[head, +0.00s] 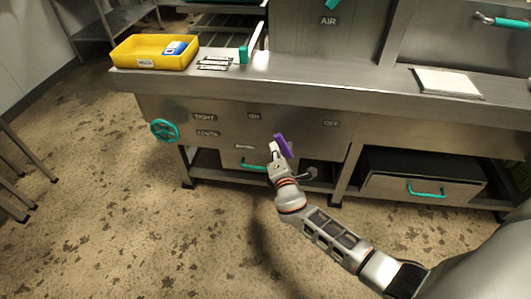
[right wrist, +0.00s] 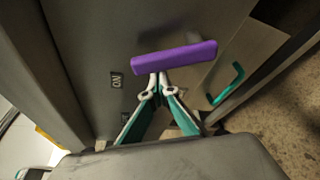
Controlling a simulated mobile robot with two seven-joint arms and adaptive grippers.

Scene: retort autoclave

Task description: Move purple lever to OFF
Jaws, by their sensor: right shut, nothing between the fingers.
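The purple lever (head: 283,146) is on the steel front panel below the counter. It sits tilted between the ON label (head: 253,116) on its left and the OFF label (head: 331,123) on its right. My right gripper (head: 273,148) is at the lever's left side, shut and empty. In the right wrist view the purple bar (right wrist: 174,57) lies across and just beyond my shut fingertips (right wrist: 159,76). Whether they touch it I cannot tell. The ON label (right wrist: 117,81) shows left of the bar there. The lever's pivot is hidden. My left gripper is not in view.
A teal handwheel (head: 165,130) is on the panel's left, near the TIGHT and LOOSE labels. Drawers with teal handles (head: 426,191) lie below. A yellow bin (head: 153,52) and a white pad (head: 447,82) are on the counter. The floor in front is clear.

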